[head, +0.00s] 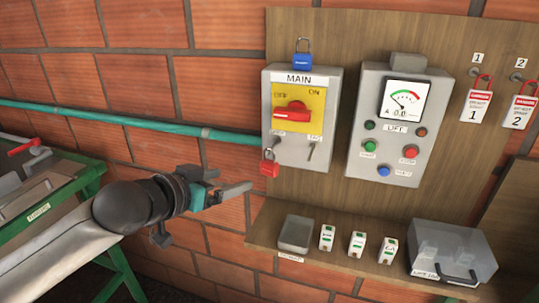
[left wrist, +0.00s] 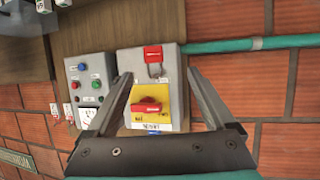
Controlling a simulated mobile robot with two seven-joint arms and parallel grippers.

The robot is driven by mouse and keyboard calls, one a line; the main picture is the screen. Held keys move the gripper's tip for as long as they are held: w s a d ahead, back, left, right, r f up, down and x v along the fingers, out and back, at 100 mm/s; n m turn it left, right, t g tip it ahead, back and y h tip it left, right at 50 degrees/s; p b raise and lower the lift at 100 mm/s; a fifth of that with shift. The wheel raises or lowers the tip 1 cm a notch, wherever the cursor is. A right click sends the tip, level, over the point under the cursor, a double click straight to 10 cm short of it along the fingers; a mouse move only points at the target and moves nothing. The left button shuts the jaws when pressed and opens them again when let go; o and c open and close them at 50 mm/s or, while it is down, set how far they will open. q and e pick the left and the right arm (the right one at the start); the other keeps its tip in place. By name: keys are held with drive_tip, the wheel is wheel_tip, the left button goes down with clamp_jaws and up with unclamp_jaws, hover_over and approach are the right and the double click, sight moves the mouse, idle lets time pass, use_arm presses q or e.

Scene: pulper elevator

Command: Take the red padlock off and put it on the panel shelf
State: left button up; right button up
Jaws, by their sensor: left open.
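The red padlock (head: 269,167) hangs below the lower left of the MAIN switch box (head: 286,153). In the left wrist view, which is upside down, the red padlock (left wrist: 153,53) shows at the box's far end, above the switch. The wooden panel shelf (head: 262,230) runs along the bottom of the panel. My left gripper (head: 240,190) is open and empty, to the left of and slightly below the padlock, apart from it. In the left wrist view its two fingers (left wrist: 158,80) frame the switch box. My right gripper is not in view.
The shelf bears a grey tray (head: 296,233), several small white labelled blocks and a clear-lidded box (head: 452,248). A teal pipe (head: 130,118) crosses the brick wall.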

use_arm(q)
wheel_tip(320, 180, up, 2)
drive_tip(key=s, duration=0.1)
drive_tip(key=p, duration=0.1)
approach(267, 165)
drive_tip(key=shift+m, duration=0.3)
drive_tip(key=x, duration=0.4)
drive_tip(key=shift+w+d+f, duration=0.1)
drive_tip(key=shift+d+f, duration=0.1)
drive_tip(key=shift+d, duration=0.05)
drive_tip(key=shift+p+x, duration=0.4)
drive_tip(key=shift+x, duration=2.45)
drive_tip(key=shift+w+a, duration=0.1)
drive_tip(key=shift+a, duration=0.1)
drive_tip(key=shift+r, duration=0.1)
clamp_jaws()
